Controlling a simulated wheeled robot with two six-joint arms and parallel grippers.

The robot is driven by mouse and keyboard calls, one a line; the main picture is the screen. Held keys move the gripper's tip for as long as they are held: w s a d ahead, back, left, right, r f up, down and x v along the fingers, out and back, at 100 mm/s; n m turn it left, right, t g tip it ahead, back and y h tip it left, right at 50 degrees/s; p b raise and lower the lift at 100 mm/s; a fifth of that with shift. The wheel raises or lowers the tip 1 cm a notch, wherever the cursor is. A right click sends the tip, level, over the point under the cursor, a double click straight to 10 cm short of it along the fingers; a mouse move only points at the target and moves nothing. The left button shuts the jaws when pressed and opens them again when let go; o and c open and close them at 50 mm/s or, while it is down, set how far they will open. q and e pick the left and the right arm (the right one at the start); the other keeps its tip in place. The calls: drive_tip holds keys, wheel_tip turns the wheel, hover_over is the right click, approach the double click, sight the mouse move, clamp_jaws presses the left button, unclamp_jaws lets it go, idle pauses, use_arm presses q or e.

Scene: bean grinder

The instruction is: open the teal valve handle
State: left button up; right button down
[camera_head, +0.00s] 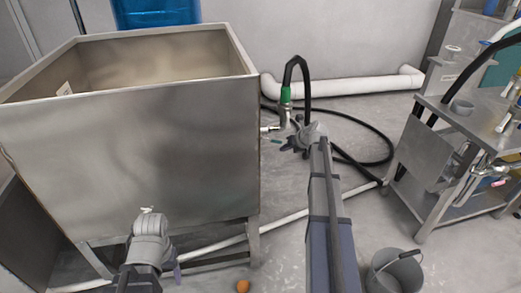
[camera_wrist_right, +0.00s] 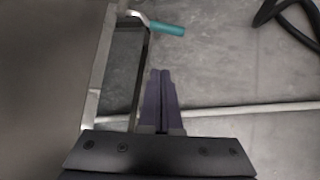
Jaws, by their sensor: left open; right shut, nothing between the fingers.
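The teal valve handle (camera_head: 276,141) shows as a small teal tip by the right side of the big metal tank. In the right wrist view the teal handle (camera_wrist_right: 167,28) lies at the top, on a bent metal lever. My right gripper (camera_head: 291,144) is close to the handle's right in the head view. In the right wrist view its fingers (camera_wrist_right: 162,72) are shut and empty, pointing up the picture, with a gap between them and the handle. My left gripper (camera_head: 151,272) is open, low in front of the tank, partly hidden by its own wrist.
The metal tank (camera_head: 130,140) fills the left. A green fitting (camera_head: 285,95) with a black hose stands above the valve. A pale floor pipe (camera_head: 295,216) runs below. A grey bucket (camera_head: 396,272) and a metal cart (camera_head: 440,150) stand at the right.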

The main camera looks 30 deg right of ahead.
sight(276, 142)
drive_tip(key=w+a+f+m+b, duration=0.1)
drive_tip(key=w+f+b, duration=0.6)
drive_tip(key=b, duration=0.1)
use_arm(q)
drive_tip(key=f+p, duration=0.3)
drive_tip(key=p, duration=0.1)
drive_tip(key=shift+a+f, duration=0.35)
drive_tip(key=shift+a, duration=0.05)
use_arm(e)
drive_tip(key=r, duration=0.2)
drive_tip(key=d+r, duration=0.1)
drive_tip(key=shift+d+r, duration=0.2)
drive_tip(key=shift+r, duration=0.15)
